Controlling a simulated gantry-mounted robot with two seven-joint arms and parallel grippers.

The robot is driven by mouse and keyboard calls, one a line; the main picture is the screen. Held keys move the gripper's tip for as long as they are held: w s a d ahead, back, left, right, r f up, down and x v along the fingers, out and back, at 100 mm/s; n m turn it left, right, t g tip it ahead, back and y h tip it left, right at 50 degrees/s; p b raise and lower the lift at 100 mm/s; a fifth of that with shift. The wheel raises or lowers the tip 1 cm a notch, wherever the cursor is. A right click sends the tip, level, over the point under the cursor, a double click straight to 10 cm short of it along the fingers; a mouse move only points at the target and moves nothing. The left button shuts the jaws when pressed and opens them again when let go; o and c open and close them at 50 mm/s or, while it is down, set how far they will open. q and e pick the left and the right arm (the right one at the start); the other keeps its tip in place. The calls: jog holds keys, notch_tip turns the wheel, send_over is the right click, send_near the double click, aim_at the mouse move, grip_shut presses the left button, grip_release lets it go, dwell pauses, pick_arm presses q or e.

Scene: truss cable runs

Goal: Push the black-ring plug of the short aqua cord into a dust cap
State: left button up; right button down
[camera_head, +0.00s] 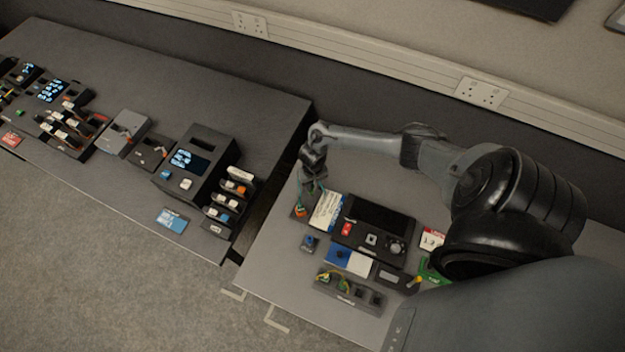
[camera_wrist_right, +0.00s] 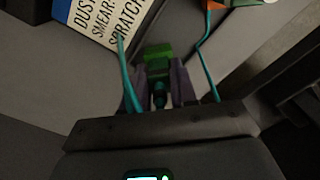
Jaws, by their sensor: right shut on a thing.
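My right gripper (camera_head: 313,185) is above the near table's left end, by a white and blue printed card (camera_head: 327,212). In the right wrist view its fingers (camera_wrist_right: 158,92) are shut on a plug with a green end (camera_wrist_right: 157,60). Aqua cord (camera_wrist_right: 124,62) runs beside the fingers, and another stretch of aqua cord (camera_wrist_right: 206,62) runs up to an orange piece (camera_wrist_right: 214,4). That orange piece (camera_head: 299,211) also shows below the gripper in the head view. I cannot make out a black ring or identify a dust cap. My left gripper is not in view.
A dark console (camera_head: 372,230) with a red button stands right of the card. A small block with a blue top (camera_head: 309,243), a blue and white card (camera_head: 349,261) and a dark tray (camera_head: 349,292) lie nearer. A gap separates the left table (camera_head: 150,85), which holds several devices.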

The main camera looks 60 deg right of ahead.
jog(key=c, duration=0.9)
grip_release()
jog(key=shift+o, duration=0.5)
jog(key=shift+r, duration=0.1)
jog(key=shift+r+p, duration=1.35)
jog(key=shift+p, duration=0.4)
jog(key=shift+r+p, duration=1.05)
jog(key=shift+p, duration=0.25)
